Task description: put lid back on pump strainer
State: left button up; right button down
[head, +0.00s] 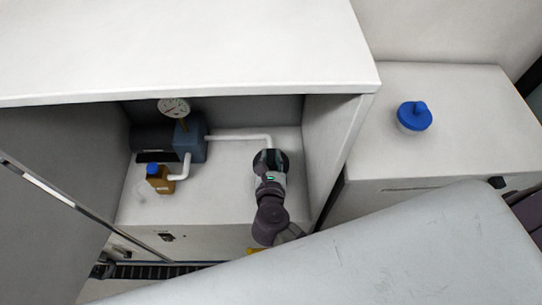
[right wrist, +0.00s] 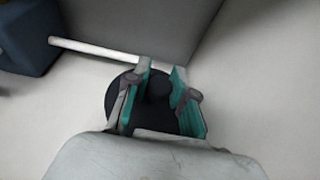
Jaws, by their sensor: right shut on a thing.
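The round black lid (right wrist: 118,92) with a central knob is in the middle of the right wrist view. In the head view its dark edge (head: 284,160) shows inside the cabinet, at the right end of the white pipe. My right gripper (right wrist: 160,90) has its teal-padded fingers on either side of the knob and is shut on it. In the head view this gripper (head: 269,164) covers most of the lid. The strainer body is hidden under the lid and gripper, so I cannot tell whether the lid touches it. My left gripper is not in view.
A blue-grey pump (head: 190,140) with a dial gauge (head: 174,107) stands left in the cabinet, joined to the white pipe (head: 240,137). A brown bottle (head: 160,181) stands before it. The cabinet's right wall (head: 335,140) is close. A blue-lidded jar (head: 413,117) stands on the right counter.

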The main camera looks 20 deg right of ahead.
jog(key=c, duration=0.9)
grip_release()
jog(key=shift+s, duration=0.15)
jog(key=v, duration=1.1)
jog(key=shift+s+a+r, duration=0.1)
jog(key=shift+s+r, duration=0.1)
jog(key=shift+s, duration=0.15)
